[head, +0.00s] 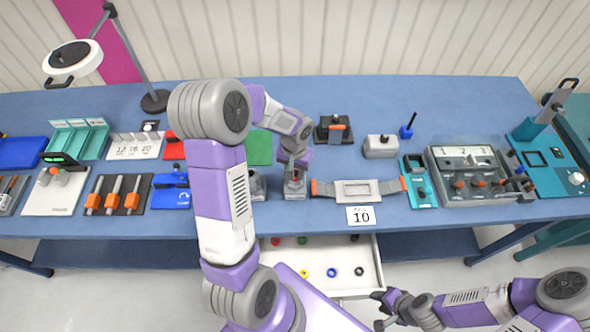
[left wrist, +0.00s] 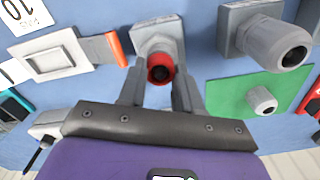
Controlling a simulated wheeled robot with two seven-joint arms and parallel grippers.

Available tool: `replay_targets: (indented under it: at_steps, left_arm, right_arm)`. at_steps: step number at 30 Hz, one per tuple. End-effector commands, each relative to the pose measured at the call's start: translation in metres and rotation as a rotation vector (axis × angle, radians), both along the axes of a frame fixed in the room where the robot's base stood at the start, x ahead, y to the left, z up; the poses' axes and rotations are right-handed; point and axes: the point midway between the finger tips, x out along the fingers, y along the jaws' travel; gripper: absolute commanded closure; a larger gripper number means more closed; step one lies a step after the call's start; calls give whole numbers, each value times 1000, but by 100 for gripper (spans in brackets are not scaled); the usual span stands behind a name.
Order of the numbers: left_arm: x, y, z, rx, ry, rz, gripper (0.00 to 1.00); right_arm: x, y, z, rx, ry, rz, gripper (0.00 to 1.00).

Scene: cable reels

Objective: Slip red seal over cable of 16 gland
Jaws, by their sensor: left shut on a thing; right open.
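My left gripper (head: 294,174) reaches down to a grey block-mounted gland (head: 294,190) on the bench. In the left wrist view its fingers (left wrist: 160,85) are shut on a red seal (left wrist: 157,62), a ring with a dark centre. The seal is in line with the gland's mouth (left wrist: 158,38), touching or very close to it; I cannot tell how far it is over any cable. A larger grey gland (left wrist: 265,38) stands beside it. No 16 mark is readable on either gland. My right gripper (head: 380,308) is open and empty, low at the right.
An open drawer (head: 345,286) below the bench holds several coloured rings. A plate marked 12 16 20 (head: 133,146) stands left. A grey framed part with orange ends (head: 358,190) lies right of the gland, behind a 10 card (head: 361,216).

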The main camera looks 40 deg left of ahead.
Motion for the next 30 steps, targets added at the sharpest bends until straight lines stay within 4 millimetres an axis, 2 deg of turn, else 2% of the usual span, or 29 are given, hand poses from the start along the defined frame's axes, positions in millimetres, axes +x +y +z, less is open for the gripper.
replay_targets:
  at_steps: [3,4,9,17,20,30]
  left_arm:
    - [0,0,1,0,0,0,95]
    - [0,0,1,0,0,0,62]
    - [0,0,1,0,0,0,37]
    - [0,0,1,0,-1,0,37]
    - [1,0,7,1,-3,1,37]
    - [1,0,61,2,-5,0,37]
  right_arm:
    - [0,0,1,0,0,0,60]
    - [0,0,1,0,0,0,60]
    - [0,0,1,0,0,0,60]
    - [0,0,1,0,0,0,60]
    - [0,0,1,0,0,0,60]
    - [0,0,3,0,0,0,60]
